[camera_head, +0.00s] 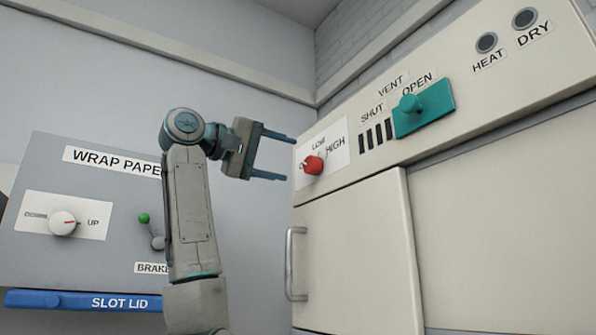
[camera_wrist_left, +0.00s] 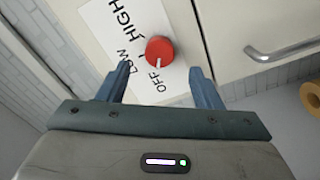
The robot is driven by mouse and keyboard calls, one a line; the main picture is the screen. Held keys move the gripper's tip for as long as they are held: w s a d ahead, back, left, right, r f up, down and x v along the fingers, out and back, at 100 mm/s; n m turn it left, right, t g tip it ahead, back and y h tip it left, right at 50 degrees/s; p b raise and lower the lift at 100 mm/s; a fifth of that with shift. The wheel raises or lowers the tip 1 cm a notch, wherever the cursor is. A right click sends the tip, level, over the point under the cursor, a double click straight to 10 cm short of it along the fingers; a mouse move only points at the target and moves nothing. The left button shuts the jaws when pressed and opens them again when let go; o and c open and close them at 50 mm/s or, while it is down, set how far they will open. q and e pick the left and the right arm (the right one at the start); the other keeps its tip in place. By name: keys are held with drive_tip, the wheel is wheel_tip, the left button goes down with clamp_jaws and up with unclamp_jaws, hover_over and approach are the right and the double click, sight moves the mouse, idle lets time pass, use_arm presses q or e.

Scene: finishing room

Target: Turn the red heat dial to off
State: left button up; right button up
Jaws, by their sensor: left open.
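The red heat dial (camera_head: 313,165) sits on a white label plate (camera_head: 335,150) on the front of a cream cabinet. In the left wrist view the red dial (camera_wrist_left: 160,50) is just beyond my fingertips, between their lines, with OFF, LOW and HIGH printed around it. Its pale pointer mark faces the OFF word in that view. My left gripper (camera_head: 290,158) is open and empty, its two fingers pointing at the dial. In the wrist view the left gripper (camera_wrist_left: 158,75) shows a clear gap between the fingers. My right gripper is out of view.
A teal vent slider (camera_head: 430,105) and dark vent slots stand right of the dial. HEAT and DRY lamps (camera_head: 487,42) are above. A door handle (camera_head: 290,264) juts out below. A grey wrap paper panel (camera_head: 100,200) is at left, with a blue slot lid (camera_head: 75,301).

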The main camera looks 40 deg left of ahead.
use_arm(q)
drive_tip(key=shift+b+v, duration=0.55)
drive_tip(key=shift+v, duration=1.85)
